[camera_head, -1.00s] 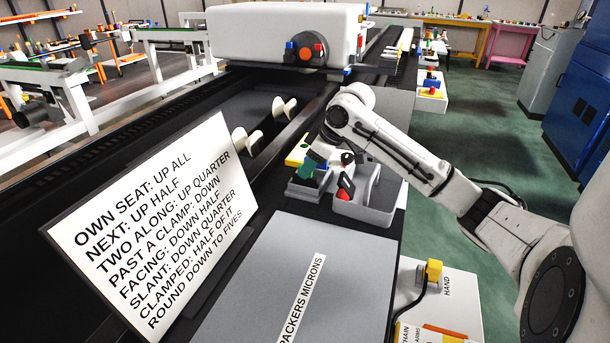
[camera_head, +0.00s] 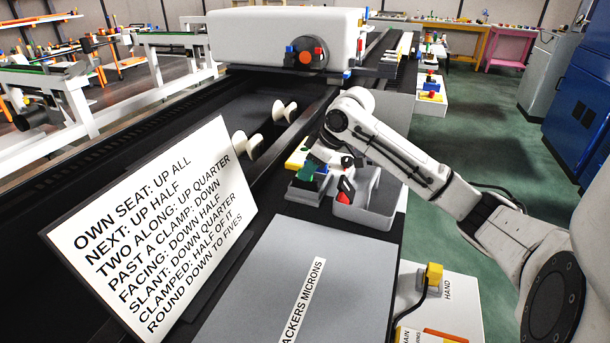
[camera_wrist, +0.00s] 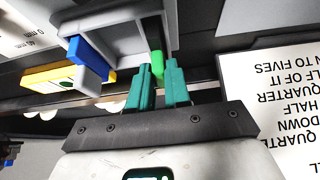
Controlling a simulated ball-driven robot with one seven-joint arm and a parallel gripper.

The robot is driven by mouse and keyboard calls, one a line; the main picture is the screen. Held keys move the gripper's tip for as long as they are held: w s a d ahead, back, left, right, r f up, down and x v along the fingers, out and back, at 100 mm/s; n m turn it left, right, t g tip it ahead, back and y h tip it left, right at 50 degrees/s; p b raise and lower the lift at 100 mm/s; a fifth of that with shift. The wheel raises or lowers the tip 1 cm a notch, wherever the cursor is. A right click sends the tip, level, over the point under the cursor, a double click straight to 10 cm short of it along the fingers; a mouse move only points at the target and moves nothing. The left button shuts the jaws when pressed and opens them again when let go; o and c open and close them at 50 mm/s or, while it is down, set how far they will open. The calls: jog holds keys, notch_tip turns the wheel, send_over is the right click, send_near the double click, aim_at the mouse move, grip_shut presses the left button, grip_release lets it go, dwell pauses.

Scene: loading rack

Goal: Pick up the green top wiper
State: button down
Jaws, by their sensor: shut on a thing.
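The green top wiper (camera_wrist: 157,61) shows in the wrist view as a small bright green piece between the tips of my teal fingers. My gripper (camera_wrist: 161,74) is shut on it; the fingers hide part of it. Behind the wiper is the inside of a small grey tray (camera_wrist: 122,36). In the head view my gripper (camera_head: 307,172) points down at this tray (camera_head: 303,193), beside the conveyor. The wiper cannot be told apart from the fingers there. Whether the wiper is clear of the tray floor is not clear.
A larger grey bin (camera_head: 366,212) with a red and black item (camera_head: 345,188) stands just right of the tray. A sloped text board (camera_head: 150,225) stands at left; a grey panel (camera_head: 320,240) lies in front.

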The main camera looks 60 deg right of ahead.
dwell(0.4)
notch_tip(320, 180, up, 10)
jog(key=p, duration=0.8)
jog(key=shift+p, duration=0.4)
jog(key=shift+s, duration=0.1)
